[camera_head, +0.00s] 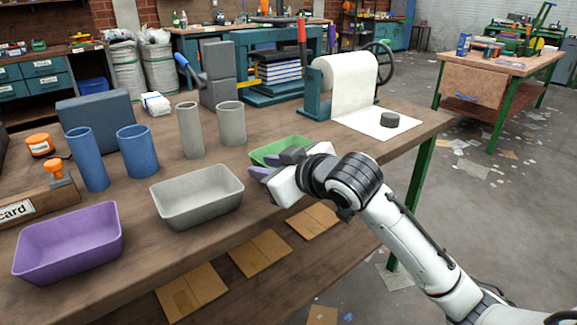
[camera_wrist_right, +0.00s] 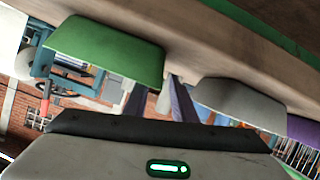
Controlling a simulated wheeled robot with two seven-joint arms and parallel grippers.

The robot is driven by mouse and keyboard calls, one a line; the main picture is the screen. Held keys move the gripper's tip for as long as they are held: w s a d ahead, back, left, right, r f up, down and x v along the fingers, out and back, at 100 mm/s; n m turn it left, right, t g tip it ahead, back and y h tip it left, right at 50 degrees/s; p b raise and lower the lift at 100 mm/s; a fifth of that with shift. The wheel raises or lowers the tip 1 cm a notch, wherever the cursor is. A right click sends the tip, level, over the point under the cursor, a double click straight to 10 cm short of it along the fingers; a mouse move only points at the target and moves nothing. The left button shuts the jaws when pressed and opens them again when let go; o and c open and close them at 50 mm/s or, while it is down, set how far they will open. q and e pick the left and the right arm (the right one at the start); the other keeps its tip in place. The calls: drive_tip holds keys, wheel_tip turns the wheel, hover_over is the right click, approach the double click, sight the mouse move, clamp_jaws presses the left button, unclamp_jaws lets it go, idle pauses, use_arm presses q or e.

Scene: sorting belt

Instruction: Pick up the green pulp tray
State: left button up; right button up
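The green pulp tray (camera_head: 272,152) sits on the wooden bench, right of the grey tray, partly hidden behind my right gripper. In the right wrist view, which is upside down, the green tray (camera_wrist_right: 105,52) shows at upper left. My right gripper (camera_head: 276,164) is at the tray's near side, with its two fingers apart. In the wrist view the fingers (camera_wrist_right: 160,98) are spread near the tray's end. I cannot tell whether the tray's wall is between them or whether they touch it. My left gripper is not in view.
A grey tray (camera_head: 198,198) stands close left of my gripper, and a purple tray (camera_head: 68,243) further left. Grey cylinders (camera_head: 231,124) and blue cylinders (camera_head: 138,151) stand behind. A paper roll (camera_head: 345,80) is at the back right. The bench's front edge is close.

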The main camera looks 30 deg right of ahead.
clamp_jaws()
